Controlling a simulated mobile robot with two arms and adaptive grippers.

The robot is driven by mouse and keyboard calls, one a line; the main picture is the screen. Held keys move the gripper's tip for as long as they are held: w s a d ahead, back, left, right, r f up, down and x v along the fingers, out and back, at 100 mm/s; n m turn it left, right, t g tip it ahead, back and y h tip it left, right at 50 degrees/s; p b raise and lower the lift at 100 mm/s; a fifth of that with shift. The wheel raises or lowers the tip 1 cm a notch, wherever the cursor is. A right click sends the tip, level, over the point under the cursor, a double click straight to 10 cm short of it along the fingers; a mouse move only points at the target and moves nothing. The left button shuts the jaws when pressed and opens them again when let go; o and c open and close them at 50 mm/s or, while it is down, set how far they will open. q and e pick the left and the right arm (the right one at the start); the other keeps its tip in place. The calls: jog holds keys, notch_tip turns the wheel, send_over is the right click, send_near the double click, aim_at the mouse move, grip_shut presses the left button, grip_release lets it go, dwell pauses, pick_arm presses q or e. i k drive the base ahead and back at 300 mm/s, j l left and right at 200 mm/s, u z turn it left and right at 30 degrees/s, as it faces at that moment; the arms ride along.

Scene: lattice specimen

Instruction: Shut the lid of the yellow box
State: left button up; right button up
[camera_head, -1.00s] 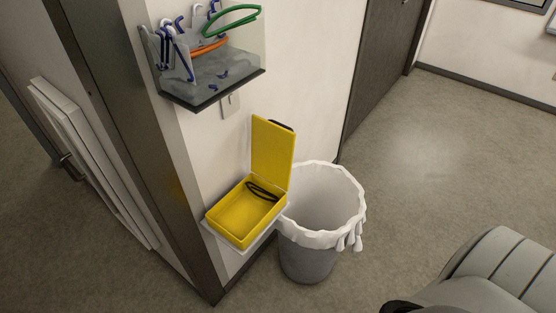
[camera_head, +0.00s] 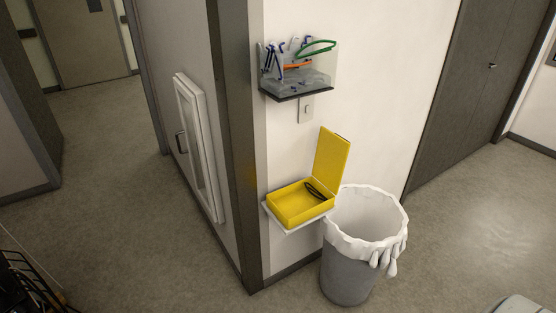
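The yellow box (camera_head: 298,204) sits on a small white wall shelf (camera_head: 285,228) beside the wall corner. Its yellow lid (camera_head: 331,160) stands open, raised nearly upright on the box's right side. A dark item, perhaps glasses or a cable, lies inside the box at its right end. Neither of my grippers shows in the view.
A grey bin (camera_head: 347,276) with a white liner stands on the floor right of the box, close to it. A clear wall holder (camera_head: 298,80) with colored items hangs above. A white framed panel (camera_head: 198,147) is on the left wall. Floor in front is open.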

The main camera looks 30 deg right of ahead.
aim_at(332, 149)
jog(key=l+u, duration=1.1)
jog(key=k+l, duration=0.1)
jog(key=l, duration=0.4)
jog(key=k+l, duration=0.1)
jog(key=l, duration=0.4)
jog(key=k+l, duration=0.1)
jog(key=l, duration=0.4)
jog(key=k+l, duration=0.1)
jog(key=l, duration=0.4)
jog(key=k+l, duration=0.1)
jog(key=l, duration=0.4)
jog(key=k+l, duration=0.1)
jog(key=l, duration=0.4)
jog(key=k+l, duration=0.1)
jog(key=l, duration=0.45)
jog(key=k+l, duration=0.1)
jog(key=l, duration=0.4)
